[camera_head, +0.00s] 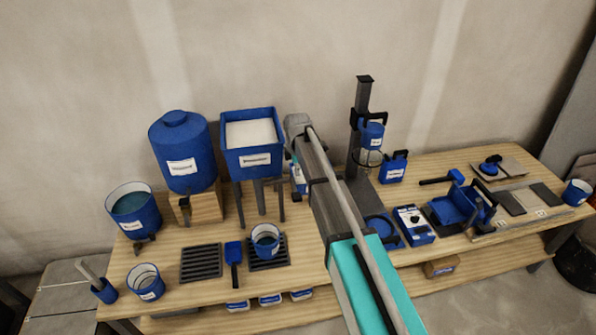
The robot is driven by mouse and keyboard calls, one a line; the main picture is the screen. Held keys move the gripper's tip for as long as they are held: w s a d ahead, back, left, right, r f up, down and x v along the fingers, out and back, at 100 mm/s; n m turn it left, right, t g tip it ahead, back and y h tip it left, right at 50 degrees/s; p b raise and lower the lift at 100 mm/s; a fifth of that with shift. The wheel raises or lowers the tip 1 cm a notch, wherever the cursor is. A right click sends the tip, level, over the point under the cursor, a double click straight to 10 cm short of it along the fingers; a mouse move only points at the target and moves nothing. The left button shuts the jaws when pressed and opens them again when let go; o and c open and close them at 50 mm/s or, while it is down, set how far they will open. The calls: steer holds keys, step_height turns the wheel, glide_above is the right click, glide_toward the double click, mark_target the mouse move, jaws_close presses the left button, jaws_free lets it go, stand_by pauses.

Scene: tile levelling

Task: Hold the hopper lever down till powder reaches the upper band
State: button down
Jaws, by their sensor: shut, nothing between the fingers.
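The blue hopper (253,160) stands on grey legs at the back of the bench, with white powder (251,133) filling its open top. Its outlet (259,196) points down between the legs. The powder level and any bands inside the bucket are too small to tell. I cannot make out the hopper lever. My arm reaches up from the bottom to just right of the hopper, and my gripper is hidden behind it.
A blue drum (182,145) on a wooden block and a water bucket (134,208) stand left. A mixer stand (360,135) rises right of my arm. Trowels and tiles crowd the right end.

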mark_target(297, 196)
steer(key=shift+f+b, duration=4.9)
steer(key=shift+f, duration=0.3)
steer(key=shift+f, duration=0.1)
